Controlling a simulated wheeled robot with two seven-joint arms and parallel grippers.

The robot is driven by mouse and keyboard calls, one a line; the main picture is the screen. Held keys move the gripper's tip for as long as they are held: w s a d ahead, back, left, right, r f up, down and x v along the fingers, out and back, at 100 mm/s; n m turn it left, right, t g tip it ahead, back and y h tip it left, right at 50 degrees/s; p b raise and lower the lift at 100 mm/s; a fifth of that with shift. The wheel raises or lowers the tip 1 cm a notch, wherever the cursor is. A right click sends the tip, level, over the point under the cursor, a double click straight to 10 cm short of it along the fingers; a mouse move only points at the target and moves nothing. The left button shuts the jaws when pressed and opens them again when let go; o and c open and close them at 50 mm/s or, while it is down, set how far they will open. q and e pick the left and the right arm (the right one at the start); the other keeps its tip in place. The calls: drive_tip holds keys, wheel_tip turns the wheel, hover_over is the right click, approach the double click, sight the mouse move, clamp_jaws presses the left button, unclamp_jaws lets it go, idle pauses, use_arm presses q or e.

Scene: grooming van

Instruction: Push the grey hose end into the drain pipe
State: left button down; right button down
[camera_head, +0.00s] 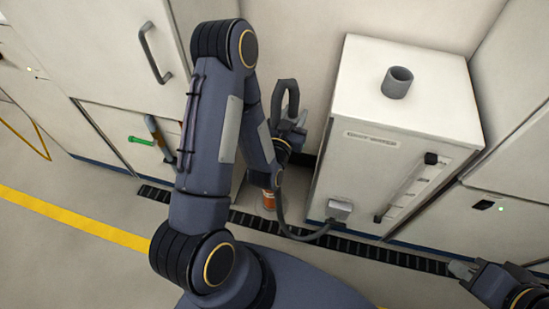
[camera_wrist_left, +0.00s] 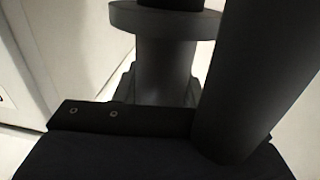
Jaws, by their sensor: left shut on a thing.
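The drain pipe (camera_head: 397,84) is a short, upright grey tube with an open top, on the white cabinet. My left gripper (camera_head: 292,128) is left of the cabinet and shut on the grey hose end, apart from the pipe. The dark grey hose (camera_head: 284,92) arches above the gripper, and a length hangs down to a fitting (camera_head: 340,209) low on the cabinet front. In the left wrist view a grey collared cylinder (camera_wrist_left: 165,70), seemingly the hose end, stands at the jaws beside a thick dark tube (camera_wrist_left: 245,85). My right gripper (camera_head: 463,270) is low at the right, its jaw state unclear.
The white cabinet (camera_head: 345,180) has a label and a gauge-like strip (camera_head: 405,190) with a black knob on its front. An orange-labelled container (camera_head: 268,199) stands on the floor left of it. A wall is behind. A black floor grating (camera_head: 385,252) runs along the cabinet's foot.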

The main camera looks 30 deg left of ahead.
use_arm(q)
drive_tip(key=w+a+f+n+y+b, duration=0.1)
drive_tip(key=a+f+y+b, duration=0.1)
drive_tip(key=f+b, duration=0.7)
drive_tip(key=w+a+f+n+g+y+b, duration=0.1)
drive_tip(key=a+f+b, duration=0.3)
drive_tip(key=f+b, duration=0.6)
drive_tip(key=w+a+f+n+g+y+b, duration=0.1)
drive_tip(key=a+f+n+y+b, duration=0.1)
drive_tip(key=f+b, duration=0.8)
drive_tip(key=shift+w+a+f+n+y, duration=0.3)
drive_tip(key=shift+a+f+y, duration=0.3)
drive_tip(key=shift+a+f, duration=0.75)
drive_tip(key=shift+s+d+f, duration=0.1)
drive_tip(key=shift+d+f, duration=0.15)
drive_tip(key=shift+d, duration=0.1)
drive_tip(key=shift+f+b, duration=0.15)
drive_tip(key=shift+b, duration=0.35)
drive_tip(key=shift+f+b, duration=0.15)
drive_tip(key=shift+b, duration=0.25)
drive_tip(key=shift+f, duration=0.15)
